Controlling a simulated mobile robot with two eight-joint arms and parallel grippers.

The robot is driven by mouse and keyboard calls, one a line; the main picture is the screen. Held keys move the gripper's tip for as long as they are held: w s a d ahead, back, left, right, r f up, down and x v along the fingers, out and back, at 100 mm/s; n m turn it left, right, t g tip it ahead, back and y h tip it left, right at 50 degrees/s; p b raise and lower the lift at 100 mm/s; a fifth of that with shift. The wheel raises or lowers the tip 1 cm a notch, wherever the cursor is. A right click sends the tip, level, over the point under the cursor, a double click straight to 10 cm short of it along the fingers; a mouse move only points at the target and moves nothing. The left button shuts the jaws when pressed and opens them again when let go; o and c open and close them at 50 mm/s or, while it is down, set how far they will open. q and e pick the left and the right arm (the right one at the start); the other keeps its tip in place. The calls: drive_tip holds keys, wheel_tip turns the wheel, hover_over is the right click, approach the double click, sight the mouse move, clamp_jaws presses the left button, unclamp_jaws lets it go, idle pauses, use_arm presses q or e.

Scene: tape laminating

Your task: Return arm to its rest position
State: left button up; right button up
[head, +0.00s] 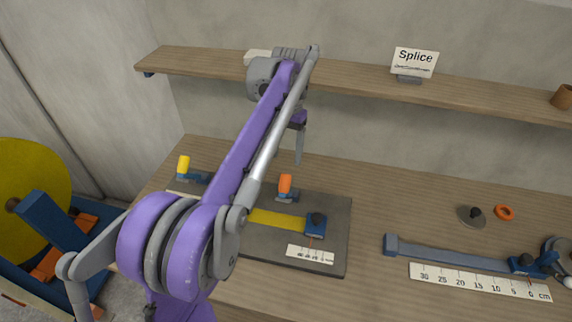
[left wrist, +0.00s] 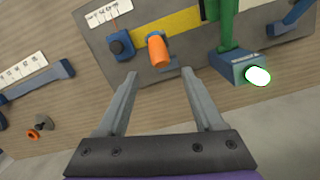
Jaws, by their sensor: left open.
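My left arm reaches across the head view. Its gripper (head: 299,150) hangs above the back of the workbench, partly behind my own arm. In the left wrist view the two fingers (left wrist: 158,74) stand wide apart with nothing between them. Beyond the fingertips lies the dark board (left wrist: 190,62), with a yellow strip (left wrist: 180,22) along it. The orange-handled clamp (left wrist: 157,50) is in line with the gap between the fingers; I cannot tell how far below. In the head view the board (head: 338,225) is partly hidden by my arm. My right gripper is not in view.
A shelf (head: 350,73) with a "Splice" sign (head: 414,62) runs behind the bench. A yellow-handled clamp (head: 184,166) stands left. A blue-grey bar (head: 450,257) and ruler (head: 480,282) lie right. A green post (left wrist: 228,25) shows in the wrist view. Bench between board and bar is clear.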

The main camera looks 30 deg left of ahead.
use_arm(q)
drive_tip(key=shift+w+r, duration=0.1)
drive_tip(key=shift+r, duration=0.55)
drive_tip(key=s+d+f+t, duration=0.3)
drive_tip(key=s+f, duration=0.4)
drive_tip(key=s, duration=0.4)
drive_tip(key=s+d+f+t, duration=0.4)
drive_tip(key=s+f, duration=0.4)
drive_tip(key=s, duration=0.3)
drive_tip(key=shift+d+f, duration=0.3)
drive_tip(key=shift+d, duration=0.6)
drive_tip(key=shift+s, duration=0.1)
